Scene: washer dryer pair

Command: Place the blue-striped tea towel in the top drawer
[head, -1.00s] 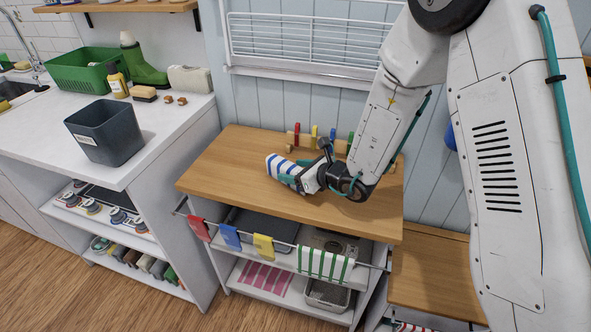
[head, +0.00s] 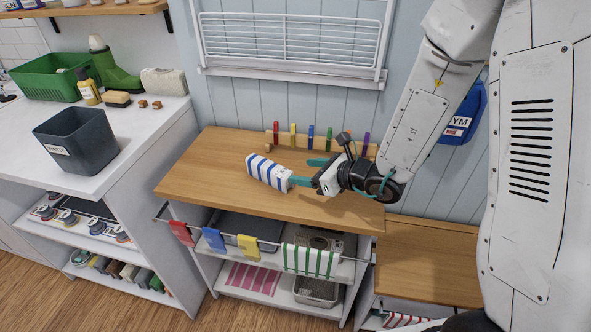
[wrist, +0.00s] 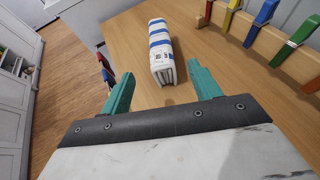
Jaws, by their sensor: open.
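The blue-striped tea towel (head: 268,172) lies folded on the wooden top of the shelf unit (head: 215,160). In the wrist view the towel (wrist: 161,52) lies just beyond and between the two teal fingers. My gripper (head: 303,172) is at the towel's right end in the head view, fingers apart. In the wrist view my gripper (wrist: 155,90) is open and empty, with the towel's near end close to the fingertip line. I cannot tell from the head view whether a finger touches it. No top drawer can be made out in these views.
A rack of coloured pegs (head: 311,138) stands at the back of the wooden top. A front rail carries red, blue, yellow and green-striped cloths (head: 310,261). A dark bin (head: 76,142) stands on the left counter. The wooden top's left part is clear.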

